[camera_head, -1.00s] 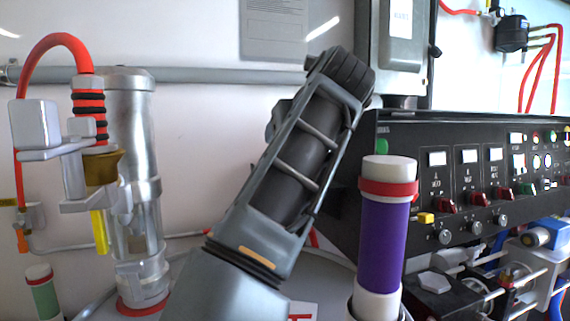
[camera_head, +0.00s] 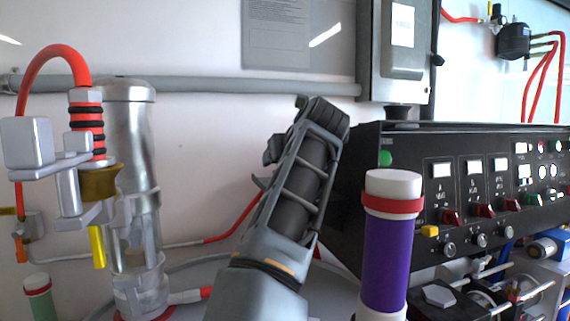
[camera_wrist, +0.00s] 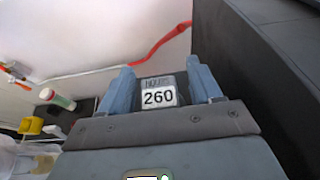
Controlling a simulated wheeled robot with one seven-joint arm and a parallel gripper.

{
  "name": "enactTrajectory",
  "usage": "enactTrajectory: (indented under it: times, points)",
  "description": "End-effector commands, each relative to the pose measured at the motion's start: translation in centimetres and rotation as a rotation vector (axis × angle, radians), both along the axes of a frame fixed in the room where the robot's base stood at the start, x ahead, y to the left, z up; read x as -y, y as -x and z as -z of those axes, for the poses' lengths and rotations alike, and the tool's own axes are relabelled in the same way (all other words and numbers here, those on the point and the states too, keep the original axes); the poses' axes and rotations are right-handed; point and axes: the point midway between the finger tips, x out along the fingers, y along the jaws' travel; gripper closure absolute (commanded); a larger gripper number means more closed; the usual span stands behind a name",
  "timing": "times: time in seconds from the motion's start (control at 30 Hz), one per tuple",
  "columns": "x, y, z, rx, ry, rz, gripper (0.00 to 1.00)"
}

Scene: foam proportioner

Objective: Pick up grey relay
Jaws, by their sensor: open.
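My gripper (camera_wrist: 160,88) is open in the wrist view, with one blue-grey finger on each side. Between the fingers shows a small dark-grey block (camera_wrist: 154,82) with a white label reading 260. I cannot tell whether it is the grey relay, or whether either finger touches it. In the head view my arm rises in the middle, in front of the white wall; its jaws cannot be made out there. No part in the head view can be named for sure as the grey relay.
A black control panel (camera_head: 405,160) stands at right, below a grey wall box (camera_head: 397,75). A purple cylinder (camera_head: 386,262) stands in front of it. A metal cylinder (camera_head: 130,130) with a red hose (camera_head: 55,52) is at left. Dark surfaces flank the gripper's right in the wrist view.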

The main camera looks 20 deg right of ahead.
Motion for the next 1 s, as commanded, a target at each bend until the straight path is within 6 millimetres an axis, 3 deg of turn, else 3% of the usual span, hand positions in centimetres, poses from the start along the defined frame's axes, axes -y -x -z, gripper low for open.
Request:
enactTrajectory:
  times: [0.07,0.67,1.0]
  points:
    - [0.0,0.0,0.0,0.000,0.000,0.000,0.36]
    - [0.0,0.0,0.0,0.000,0.000,0.000,0.93]
    - [0.0,0.0,-1.1,0.003,-0.001,-0.001,0.93]
